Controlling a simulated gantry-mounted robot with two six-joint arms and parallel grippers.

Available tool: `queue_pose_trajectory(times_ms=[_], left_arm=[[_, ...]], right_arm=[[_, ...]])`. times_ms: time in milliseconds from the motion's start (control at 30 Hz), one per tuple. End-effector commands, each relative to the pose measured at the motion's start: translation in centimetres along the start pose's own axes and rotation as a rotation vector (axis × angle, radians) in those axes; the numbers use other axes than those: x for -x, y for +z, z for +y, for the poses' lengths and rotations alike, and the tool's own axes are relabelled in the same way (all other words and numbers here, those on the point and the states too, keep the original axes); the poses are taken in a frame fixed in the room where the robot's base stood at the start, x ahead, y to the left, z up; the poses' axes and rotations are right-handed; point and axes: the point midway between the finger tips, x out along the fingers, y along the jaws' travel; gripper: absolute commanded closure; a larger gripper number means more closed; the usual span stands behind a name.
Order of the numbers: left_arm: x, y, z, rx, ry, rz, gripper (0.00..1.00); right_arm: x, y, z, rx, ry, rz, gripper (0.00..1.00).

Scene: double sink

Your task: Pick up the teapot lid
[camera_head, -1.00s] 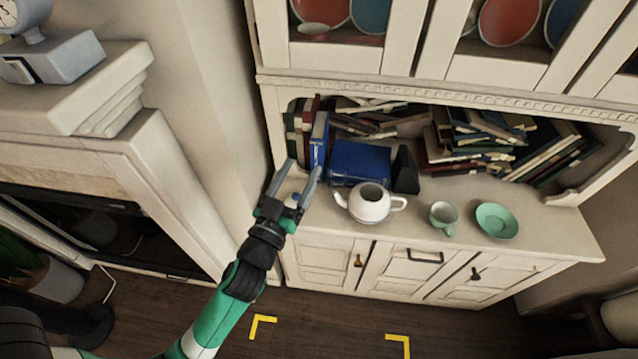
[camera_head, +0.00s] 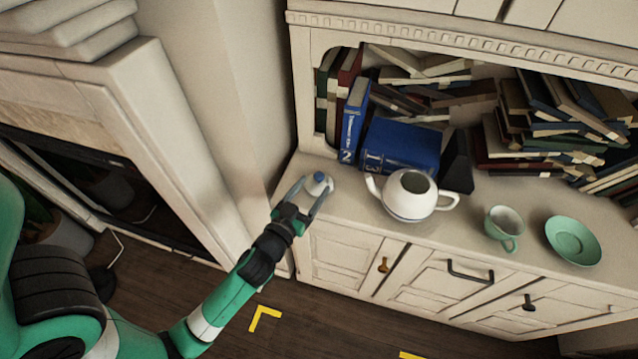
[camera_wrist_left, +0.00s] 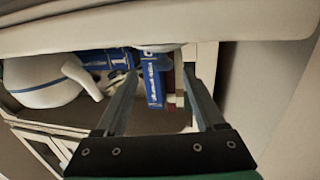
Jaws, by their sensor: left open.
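The teapot lid (camera_head: 318,184) is white with a blue knob and lies on the counter at the left end. My left gripper (camera_head: 308,186) is open, with its fingers on either side of the lid in the head view; I cannot tell whether they touch it. In the left wrist view, a white edge that looks like the lid (camera_wrist_left: 158,47) shows beyond the open fingers (camera_wrist_left: 160,85). The white teapot (camera_head: 408,196) stands open to the right, its spout towards the lid. My right gripper is not in view.
Blue books (camera_head: 400,147) stand and lie behind the lid and teapot. A green cup (camera_head: 503,226) and green saucer (camera_head: 573,240) are further right. The wall is close on the left of the counter (camera_head: 345,218).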

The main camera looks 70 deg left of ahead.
Motion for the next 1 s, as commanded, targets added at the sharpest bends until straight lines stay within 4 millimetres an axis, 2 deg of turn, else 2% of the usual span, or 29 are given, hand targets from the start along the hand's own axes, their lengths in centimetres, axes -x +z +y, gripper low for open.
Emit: queue_pose_trajectory(times_ms=[33,133,367,633,900,1000], left_arm=[[-1.1,-0.2,-0.1,0.002,-0.002,0.003,0.29],[-2.4,-0.1,0.0,0.001,0.000,0.003,0.29],[-3.3,0.1,-0.1,0.001,0.000,0.001,0.29],[-7.6,0.3,-0.5,0.000,0.000,0.002,0.29],[-8.0,0.3,-0.5,0.000,0.001,0.001,0.29],[-8.0,0.3,-0.5,0.000,0.001,0.001,0.47]], right_arm=[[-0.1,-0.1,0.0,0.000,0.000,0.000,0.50],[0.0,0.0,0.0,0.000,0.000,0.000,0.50],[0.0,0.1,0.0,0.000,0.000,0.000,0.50],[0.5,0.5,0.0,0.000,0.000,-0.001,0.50],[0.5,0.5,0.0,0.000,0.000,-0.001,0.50],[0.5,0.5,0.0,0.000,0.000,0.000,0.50]])
